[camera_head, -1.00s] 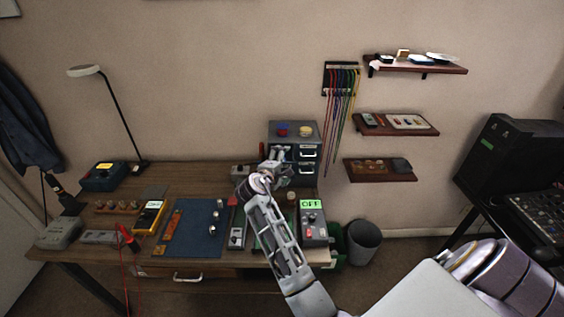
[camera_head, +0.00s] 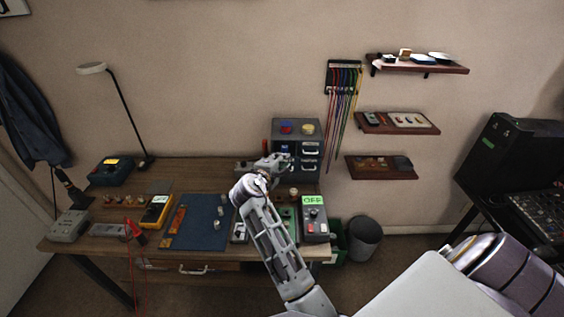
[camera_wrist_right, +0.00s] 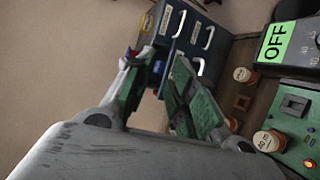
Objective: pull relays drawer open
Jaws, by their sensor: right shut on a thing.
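The grey drawer cabinet (camera_head: 298,131) stands at the back right of the bench, with pale handles on its dark drawer fronts. It also shows at the top of the right wrist view (camera_wrist_right: 188,45), tilted by the camera. My right gripper (camera_head: 276,162) is at the cabinet's left column of drawers. In the wrist view its two fingers (camera_wrist_right: 158,82) are at the drawer fronts, shut on what looks like a drawer handle, mostly hidden between them. The drawer labels are too small to read. I cannot tell how far the held drawer stands out. My left gripper is out of view.
A grey device with a green OFF display (camera_head: 314,217) stands on the bench's right end, near my right forearm. Small jars (camera_wrist_right: 242,75) stand beside the gripper. A blue mat (camera_head: 202,225) lies mid-bench. Wall shelves (camera_head: 380,167) and hanging cables (camera_head: 343,95) are to the right.

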